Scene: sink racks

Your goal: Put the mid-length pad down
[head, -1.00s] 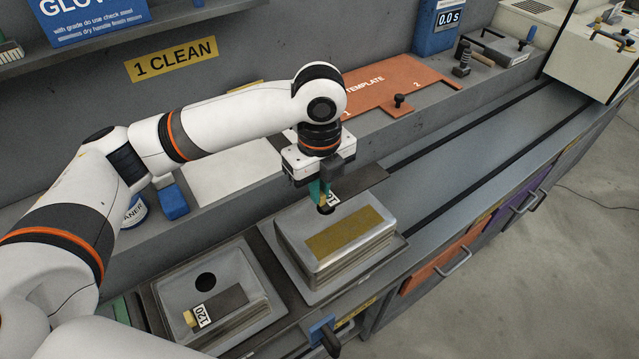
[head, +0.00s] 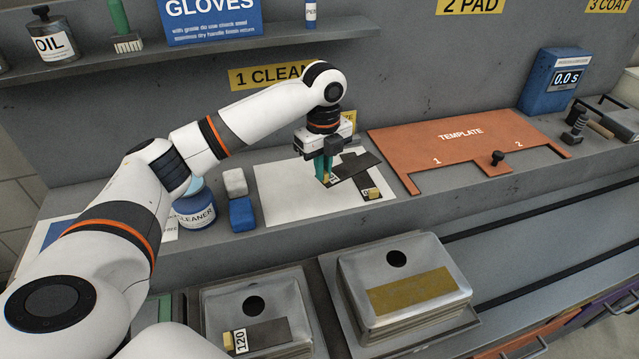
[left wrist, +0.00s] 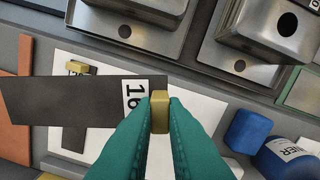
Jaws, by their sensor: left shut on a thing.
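My left gripper (head: 325,176), its green fingers also in the left wrist view (left wrist: 160,115), is shut on the yellow tab of a dark pad. This held pad (left wrist: 65,100) has a white label, partly hidden, starting "16". In the head view the held pad (head: 358,162) is over the white sheet (head: 285,195) on the ledge. I cannot tell whether it touches what is below. Another dark pad (head: 366,183) with a yellow tab lies on the sheet, partly covered by the held pad. A pad labelled 120 (head: 265,334) lies on the left metal block.
The orange template (head: 460,140) lies right of the sheet. A blue block (head: 242,214), a white block (head: 235,182) and the cleaner tub (head: 195,212) stand to its left. The right metal block (head: 400,275) bears a yellow-brown patch. The sheet's left part is clear.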

